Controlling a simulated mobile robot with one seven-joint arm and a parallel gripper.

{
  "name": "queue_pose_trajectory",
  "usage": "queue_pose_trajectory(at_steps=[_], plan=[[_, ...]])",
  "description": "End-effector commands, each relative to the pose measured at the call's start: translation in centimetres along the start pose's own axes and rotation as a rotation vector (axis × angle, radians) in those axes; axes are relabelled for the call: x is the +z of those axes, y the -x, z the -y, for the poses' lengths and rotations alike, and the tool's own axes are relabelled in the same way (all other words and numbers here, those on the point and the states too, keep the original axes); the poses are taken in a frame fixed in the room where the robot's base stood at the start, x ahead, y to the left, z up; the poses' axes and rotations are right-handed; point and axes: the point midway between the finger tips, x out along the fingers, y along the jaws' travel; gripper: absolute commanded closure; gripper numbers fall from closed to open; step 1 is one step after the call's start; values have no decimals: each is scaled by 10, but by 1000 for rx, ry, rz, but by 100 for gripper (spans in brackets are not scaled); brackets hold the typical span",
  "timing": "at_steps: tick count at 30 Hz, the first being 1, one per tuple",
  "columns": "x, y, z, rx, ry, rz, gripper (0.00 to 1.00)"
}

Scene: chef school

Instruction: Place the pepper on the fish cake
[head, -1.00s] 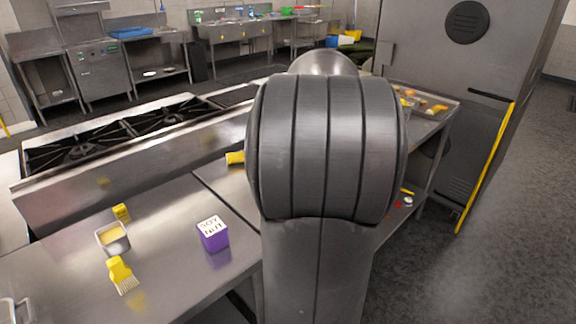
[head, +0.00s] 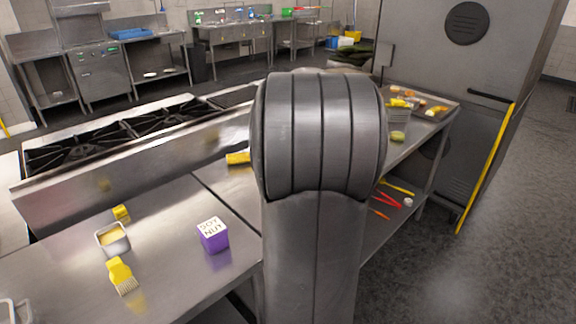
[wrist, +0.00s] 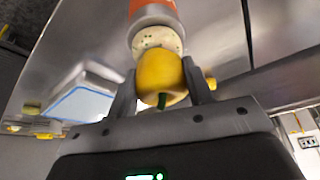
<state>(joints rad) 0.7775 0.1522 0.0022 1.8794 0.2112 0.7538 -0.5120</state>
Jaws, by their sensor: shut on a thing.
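In the wrist view my gripper (wrist: 160,74) is shut on a yellow bell pepper (wrist: 160,70), with its green stem toward the camera. Just beyond the pepper is a round cream piece (wrist: 156,36) with dark specks, in front of an orange and silver cylinder (wrist: 152,12). I cannot tell whether this cream piece is the fish cake, or whether the pepper touches it. In the head view my arm hides the gripper and the pepper.
A tray (head: 447,116) with food lies on the right counter, with a green item (head: 397,136) nearer. The stove (head: 125,130) stands behind.

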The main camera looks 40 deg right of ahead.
Motion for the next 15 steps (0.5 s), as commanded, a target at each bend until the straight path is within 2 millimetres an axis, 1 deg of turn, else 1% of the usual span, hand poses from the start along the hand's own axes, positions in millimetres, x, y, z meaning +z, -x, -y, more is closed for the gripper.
queue_pose_trajectory(at_steps=[1, 8, 15], plan=[[0, 0, 0, 0, 0, 0, 51], [0, 0, 0, 0, 0, 0, 32], [0, 0, 0, 0, 0, 0, 32]])
